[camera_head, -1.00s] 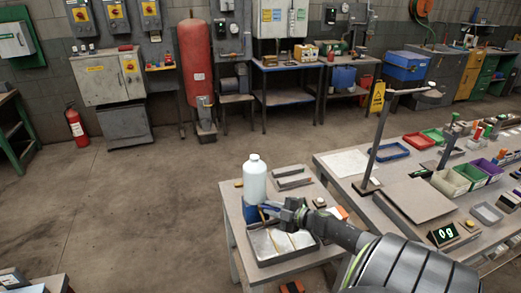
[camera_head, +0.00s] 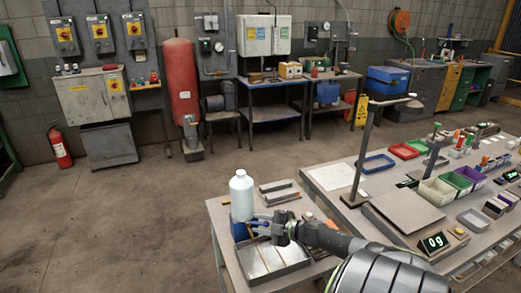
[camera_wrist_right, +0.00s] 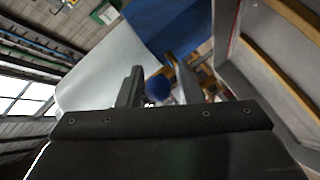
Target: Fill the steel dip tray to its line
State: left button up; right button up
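A white bottle (camera_head: 242,196) with a blue lower part (camera_head: 239,228) stands on the near table, at the left side of the steel dip tray (camera_head: 303,262). The shallow tray has tan streaks across its inside; its liquid level and line cannot be made out. My right gripper (camera_head: 259,222) is over the back left of the tray, close beside the bottle. In the right wrist view its fingers (camera_wrist_right: 158,86) are apart, with the white and blue bottle surface (camera_wrist_right: 105,72) beyond them and the tray wall (camera_wrist_right: 228,45) at right. My left gripper is out of view.
At right, a bench carries a scale reading 0 g (camera_head: 436,243), a lamp post (camera_head: 361,160) and coloured bins (camera_head: 438,190). Open floor (camera_head: 130,220) lies to the left.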

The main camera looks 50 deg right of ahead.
aim_at(249, 208)
jog(key=shift+r, duration=0.15)
jog(key=o, duration=0.4)
jog(key=r, duration=0.5)
jog(key=shift+w+d+r, duration=0.15)
jog(key=shift+w+r, duration=0.15)
jog(key=shift+w, duration=0.1)
jog(key=r, duration=0.3)
jog(key=s+r, duration=0.1)
jog(key=shift+a+r, duration=0.25)
jog(key=shift+a, duration=0.1)
jog(key=c, duration=0.4)
jog(key=shift+w+d+f, duration=0.2)
jog(key=shift+d+f, duration=0.05)
jog(key=shift+d, duration=0.05)
jog(key=shift+s+a+r, duration=0.1)
jog(key=shift+s, duration=0.05)
